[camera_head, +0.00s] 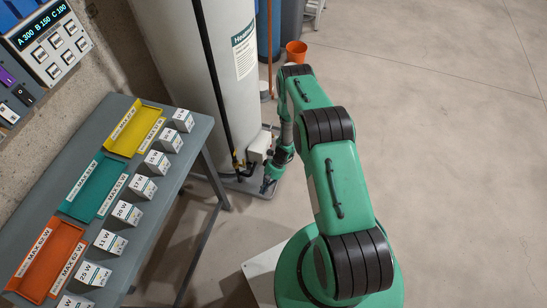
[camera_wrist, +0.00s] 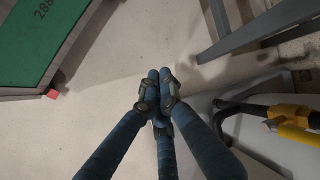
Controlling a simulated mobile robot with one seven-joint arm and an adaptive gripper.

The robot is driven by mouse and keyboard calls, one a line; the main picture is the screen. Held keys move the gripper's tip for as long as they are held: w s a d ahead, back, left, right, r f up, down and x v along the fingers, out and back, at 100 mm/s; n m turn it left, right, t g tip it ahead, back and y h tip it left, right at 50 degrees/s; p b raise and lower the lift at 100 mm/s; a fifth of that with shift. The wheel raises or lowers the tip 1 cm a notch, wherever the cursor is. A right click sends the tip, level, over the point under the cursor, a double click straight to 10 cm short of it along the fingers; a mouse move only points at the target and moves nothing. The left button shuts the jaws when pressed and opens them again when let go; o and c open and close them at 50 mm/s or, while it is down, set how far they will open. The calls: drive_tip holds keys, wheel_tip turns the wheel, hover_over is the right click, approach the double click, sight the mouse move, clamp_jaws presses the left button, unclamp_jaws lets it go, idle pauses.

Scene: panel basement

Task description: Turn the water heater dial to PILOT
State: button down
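The water heater (camera_head: 185,60) is a tall pale cylinder with a printed label, at the top centre of the head view. A small white control box (camera_head: 260,146) sticks out low on its right side. The dial and its markings cannot be made out in either view. My gripper (camera_head: 268,186) is low, just below and beside the control box, apparently close to it. In the wrist view my gripper (camera_wrist: 158,88) has its blue fingers drawn together at the tips, with nothing seen between them. It points at bare floor there.
A yellow valve handle (camera_wrist: 293,132) and a black pipe (camera_wrist: 238,107) are at the right of the wrist view. A grey bench (camera_head: 142,222) with trays and several small boxes stands left. An orange bucket (camera_head: 296,51) is behind the arm. The floor to the right is clear.

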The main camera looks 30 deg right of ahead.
drive_tip(key=w+a+m+t+y, duration=0.1)
drive_tip(key=w+m+t+y, duration=0.3)
drive_tip(key=m, duration=1.1)
drive_tip(key=w+a+m+t+h, duration=0.1)
drive_tip(key=w+a+m+t, duration=0.3)
drive_tip(key=m, duration=1.1)
drive_tip(key=d+m+t+h+p, duration=0.1)
drive_tip(key=d+m+t+h, duration=0.7)
drive_tip(key=d+m, duration=1.1)
drive_tip(key=m, duration=0.5)
drive_tip(key=shift+s+f+h, duration=0.3)
drive_tip(key=shift+s+f, duration=0.05)
drive_tip(key=shift+w+d, duration=0.1)
